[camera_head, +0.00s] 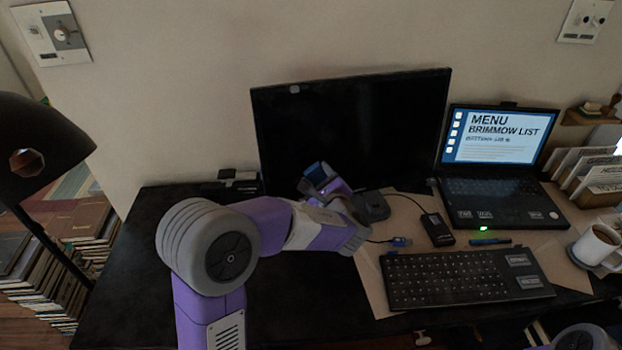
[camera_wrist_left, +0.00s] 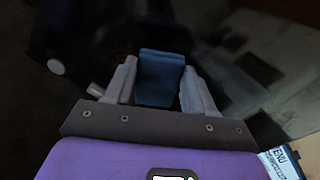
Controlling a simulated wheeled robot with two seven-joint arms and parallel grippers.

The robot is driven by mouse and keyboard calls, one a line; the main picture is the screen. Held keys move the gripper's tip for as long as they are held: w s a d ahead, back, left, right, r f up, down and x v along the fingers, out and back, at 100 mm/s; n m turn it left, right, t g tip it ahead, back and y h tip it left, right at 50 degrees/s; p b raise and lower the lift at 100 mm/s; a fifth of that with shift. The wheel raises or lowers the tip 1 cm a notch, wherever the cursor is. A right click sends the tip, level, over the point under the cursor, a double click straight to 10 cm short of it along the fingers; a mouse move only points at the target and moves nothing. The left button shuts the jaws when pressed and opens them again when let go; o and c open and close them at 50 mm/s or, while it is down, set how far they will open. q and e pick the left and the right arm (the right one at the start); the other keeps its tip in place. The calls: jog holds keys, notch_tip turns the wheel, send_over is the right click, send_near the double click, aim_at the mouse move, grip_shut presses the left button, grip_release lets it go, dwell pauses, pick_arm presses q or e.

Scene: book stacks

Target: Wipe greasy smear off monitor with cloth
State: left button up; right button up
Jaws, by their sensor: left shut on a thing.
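The black monitor (camera_head: 380,125) stands at the back of the desk, its screen dark. A small pale spot (camera_head: 294,89) shows near its upper left corner; a pale round spot (camera_wrist_left: 56,67) also shows at the left of the left wrist view. No other smear can be made out. My left gripper (camera_head: 322,178) is in front of the screen's lower left-middle part. It is shut on a dark blue folded cloth (camera_wrist_left: 160,77), which sticks out between its fingers. Whether the cloth touches the screen cannot be told. My right gripper is out of view.
A laptop (camera_head: 490,205) stands right of the monitor, with a keyboard (camera_head: 465,278) in front. A mug (camera_head: 597,246) is at the right edge. A dark lamp (camera_head: 40,145) leans in at the left, above book stacks (camera_head: 85,230). The desk's left part is mostly bare.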

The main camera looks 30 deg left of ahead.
aim_at(288, 175)
pick_arm(q)
jog(key=shift+w+d, duration=1.25)
jog(key=shift+d, duration=0.15)
jog(key=shift+a, duration=0.1)
jog(key=shift+s+a, duration=1.35)
jog(key=shift+a, duration=0.3)
jog(key=shift+s+a, duration=2.25)
jog(key=shift+s, duration=0.1)
jog(key=shift+d, duration=0.1)
jog(key=shift+v, duration=3)
jog(key=shift+v, duration=1.5)
